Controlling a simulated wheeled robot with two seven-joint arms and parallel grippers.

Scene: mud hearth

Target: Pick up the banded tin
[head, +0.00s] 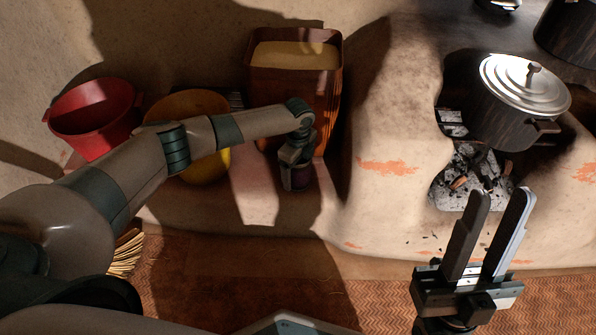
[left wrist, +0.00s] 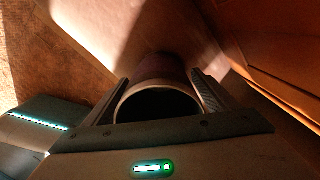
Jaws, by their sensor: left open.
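The banded tin (left wrist: 160,70) is a dark reddish cylinder with a pale rim and a dark open top. It stands upright in the left wrist view between the two fingers of my left gripper (left wrist: 160,79). The fingers are open, one on each side of the tin. In the head view the tin (head: 298,180) shows only in part below my left gripper (head: 295,166), on the pale ledge. My right gripper (head: 502,194) is open and empty at the lower right, far from the tin.
A tall rust-coloured container (head: 295,85) stands just behind the tin. A red tub (head: 93,125) and a yellow vessel (head: 200,105) are to the left, partly behind my arm. The mud hearth (head: 385,130) rises to the right, with a lidded pot (head: 510,115).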

